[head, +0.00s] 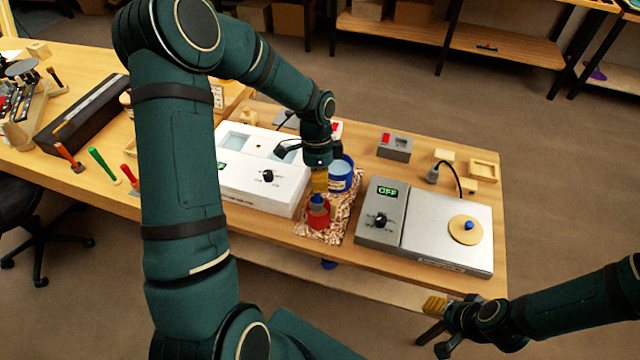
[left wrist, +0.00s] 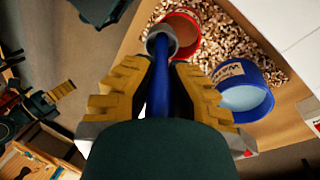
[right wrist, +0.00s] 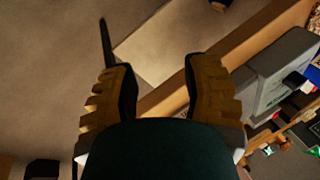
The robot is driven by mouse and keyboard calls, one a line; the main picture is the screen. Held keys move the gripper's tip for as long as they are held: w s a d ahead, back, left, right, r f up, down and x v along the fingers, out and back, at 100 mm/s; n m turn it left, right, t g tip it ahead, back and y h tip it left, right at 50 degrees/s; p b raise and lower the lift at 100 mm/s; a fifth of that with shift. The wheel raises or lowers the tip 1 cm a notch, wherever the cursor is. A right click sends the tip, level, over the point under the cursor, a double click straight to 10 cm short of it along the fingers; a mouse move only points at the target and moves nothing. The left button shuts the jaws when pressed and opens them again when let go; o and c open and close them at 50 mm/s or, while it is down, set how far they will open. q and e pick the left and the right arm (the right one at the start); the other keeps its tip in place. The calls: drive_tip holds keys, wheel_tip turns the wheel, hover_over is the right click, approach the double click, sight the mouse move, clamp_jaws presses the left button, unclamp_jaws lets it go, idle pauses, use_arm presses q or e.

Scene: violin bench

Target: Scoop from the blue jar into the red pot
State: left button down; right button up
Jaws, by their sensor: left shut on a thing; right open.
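The blue jar (head: 341,180) stands on a bed of wood shavings. In the left wrist view the jar (left wrist: 262,78) has a white label and pale contents. The red pot (head: 319,218) stands just in front of it on the shavings; its red rim shows in the left wrist view (left wrist: 195,48). My left gripper (head: 319,184) is shut on the blue handle of a scoop (left wrist: 161,80). The scoop's grey bowl overlaps the pot's near rim in that view; its contents and exact height are unclear. My right gripper (head: 434,306) is open and empty, off the bench's front edge.
A white heater unit (head: 250,185) stands left of the pot. A grey hotplate (head: 440,232) with a dial and an OFF display stands to the right. A grey switch box (head: 394,147) sits behind. Tools and a black case (head: 85,115) lie at the left.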

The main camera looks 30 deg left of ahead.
use_arm(q)
drive_tip(key=t+b, duration=0.1)
drive_tip(key=b, duration=0.1)
drive_tip(key=s+t+b, duration=0.1)
drive_tip(key=b, duration=0.1)
drive_tip(key=t+b, duration=0.1)
drive_tip(key=b, duration=0.1)
drive_tip(key=shift+s+d+r+y, duration=0.2)
drive_tip(key=shift+s+d+y, duration=0.1)
drive_tip(key=shift+y, duration=0.1)
wheel_tip(320, 180, up, 2)
drive_tip(key=shift+r+p, duration=0.2)
drive_tip(key=shift+p, duration=0.8)
drive_tip(key=shift+r+p, duration=0.7)
drive_tip(key=shift+r, duration=0.05)
use_arm(e)
drive_tip(key=f, duration=0.1)
drive_tip(key=s+f, duration=0.1)
drive_tip(key=f, duration=0.1)
drive_tip(key=shift+f, duration=0.15)
